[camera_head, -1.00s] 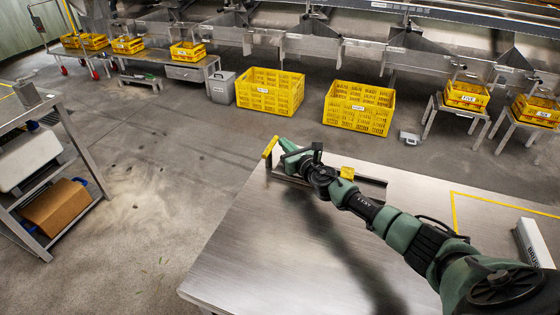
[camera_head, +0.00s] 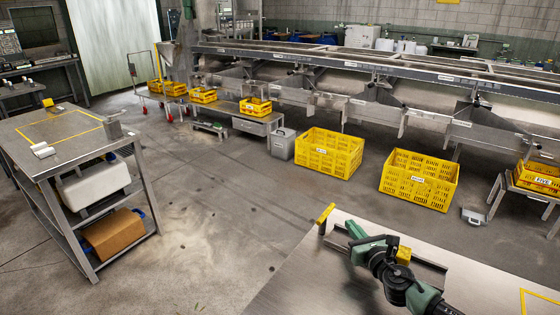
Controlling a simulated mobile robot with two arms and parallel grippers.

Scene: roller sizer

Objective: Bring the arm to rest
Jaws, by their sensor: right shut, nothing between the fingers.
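My right arm comes in from the lower right over the steel table (camera_head: 300,275). Its green and black gripper (camera_head: 362,243) is near the far edge of the table, beside a dark rail. The gripper is shut and holds nothing that I can see. A yellow bar (camera_head: 325,213) stands up just left of the gripper, and a yellow block (camera_head: 403,255) shows just right of it. I cannot tell whether the gripper touches either. My left gripper is not in view.
Yellow crates (camera_head: 328,153) and (camera_head: 418,180) stand on the floor beyond the table. A steel cart (camera_head: 70,150) with a white container (camera_head: 94,188) and a cardboard box (camera_head: 113,232) is at left. The sizer (camera_head: 380,70) runs along the back. The floor between is clear.

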